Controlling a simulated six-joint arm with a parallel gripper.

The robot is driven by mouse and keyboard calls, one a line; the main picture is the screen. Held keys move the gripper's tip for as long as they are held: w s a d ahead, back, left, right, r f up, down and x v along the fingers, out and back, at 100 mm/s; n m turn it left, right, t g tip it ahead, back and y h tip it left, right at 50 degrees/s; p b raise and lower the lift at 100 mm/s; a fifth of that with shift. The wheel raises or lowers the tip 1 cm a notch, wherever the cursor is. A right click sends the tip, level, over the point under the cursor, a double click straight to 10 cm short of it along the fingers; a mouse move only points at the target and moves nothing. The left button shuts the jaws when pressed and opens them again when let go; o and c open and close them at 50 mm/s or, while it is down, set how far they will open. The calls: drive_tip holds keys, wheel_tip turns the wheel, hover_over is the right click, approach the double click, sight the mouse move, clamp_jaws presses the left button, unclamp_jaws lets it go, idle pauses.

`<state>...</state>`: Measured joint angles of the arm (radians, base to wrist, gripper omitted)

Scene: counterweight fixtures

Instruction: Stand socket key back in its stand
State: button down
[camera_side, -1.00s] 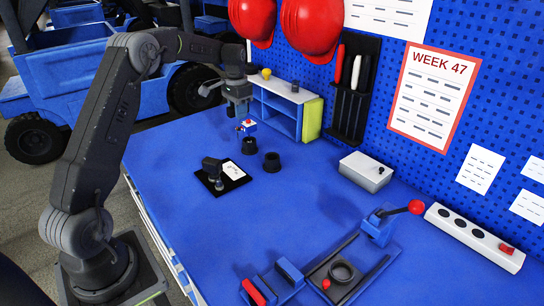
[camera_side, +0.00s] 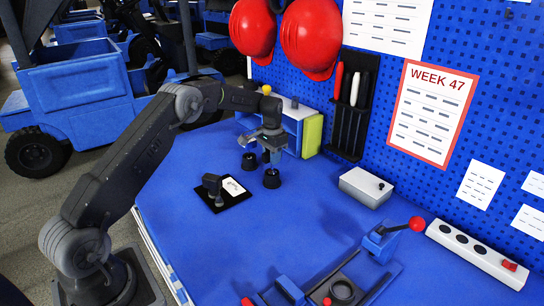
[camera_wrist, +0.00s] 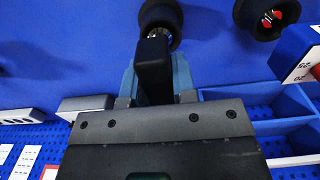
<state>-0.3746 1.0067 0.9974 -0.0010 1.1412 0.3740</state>
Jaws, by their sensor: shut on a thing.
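My gripper (camera_side: 266,141) is shut on the socket key, low over the bench near the shelf. In the wrist view the socket key (camera_wrist: 153,62) shows as a black handle between the fingers, with a silvery end at the mouth of a black round stand (camera_wrist: 162,12). That stand (camera_side: 271,179) also shows directly below my gripper in the side view. The key looks about upright; I cannot tell how deep its end sits. A second black stand (camera_wrist: 262,18), to the right in the wrist view, has red and silver inside.
A blue block with a white numbered face (camera_wrist: 300,55) is close on the right in the wrist view. A shelf (camera_side: 292,128) stands behind my gripper. A black plate with a dark fixture (camera_side: 213,187) lies in front. A grey box (camera_side: 366,187) is right; the bench between is clear.

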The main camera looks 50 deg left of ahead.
drive_tip(key=shift+f, duration=0.25)
drive_tip(key=shift+f, duration=0.35)
drive_tip(key=c, duration=0.9)
unclamp_jaws()
